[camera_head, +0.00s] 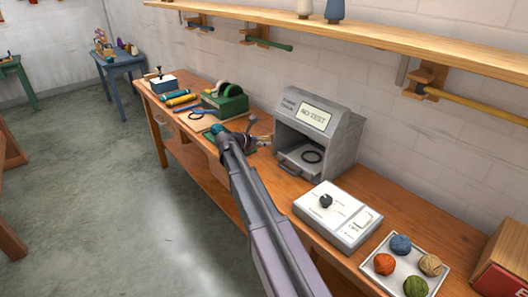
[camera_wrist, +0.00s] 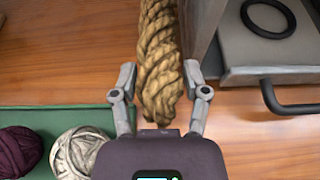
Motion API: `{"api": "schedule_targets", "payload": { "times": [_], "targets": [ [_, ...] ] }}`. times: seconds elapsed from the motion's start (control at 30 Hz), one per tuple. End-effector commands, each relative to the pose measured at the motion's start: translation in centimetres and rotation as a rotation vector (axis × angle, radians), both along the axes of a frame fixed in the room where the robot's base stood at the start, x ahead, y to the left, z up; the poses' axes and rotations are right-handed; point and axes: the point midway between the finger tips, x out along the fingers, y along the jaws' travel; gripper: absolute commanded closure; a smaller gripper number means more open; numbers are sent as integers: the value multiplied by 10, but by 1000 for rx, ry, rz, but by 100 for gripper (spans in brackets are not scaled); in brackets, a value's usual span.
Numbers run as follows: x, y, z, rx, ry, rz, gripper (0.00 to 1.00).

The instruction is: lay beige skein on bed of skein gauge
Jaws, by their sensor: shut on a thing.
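My gripper (camera_wrist: 165,105) is shut on a thick twisted tan-beige skein (camera_wrist: 160,55), with one finger on each side of it. The skein points away from my gripper, above the bench. In the head view, my gripper (camera_head: 255,138) is just left of the grey skein gauge (camera_head: 340,112), with the arm hiding part of it. The gauge's screen seems to read "NO TEST". Its grey bed (camera_head: 288,158) sits low in the open front, with a black ring on it. The wrist view shows the bed (camera_wrist: 240,45), ring (camera_wrist: 268,15) and a dark handle, right of the skein beyond the gauge's side wall.
A green tray (camera_wrist: 50,115) with purple and whitish balls is left of my gripper. A white control box (camera_head: 335,215) and a tray (camera_head: 380,272) of coloured balls stand right of the gauge. A green tool (camera_head: 228,103) is further left. A shelf (camera_head: 370,32) hangs above.

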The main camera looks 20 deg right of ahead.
Motion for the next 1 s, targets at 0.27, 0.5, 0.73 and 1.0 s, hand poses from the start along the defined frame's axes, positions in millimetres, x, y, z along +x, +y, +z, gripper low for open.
{"api": "schedule_targets", "payload": {
  "times": [0.27,0.5,0.73,1.0],
  "targets": [
    [0,0,-29,0,0,0,88],
    [0,-3,-42,0,0,-1,88],
    [0,-5,-42,0,0,0,88],
    [0,-5,-43,0,0,-1,32]
  ]
}}
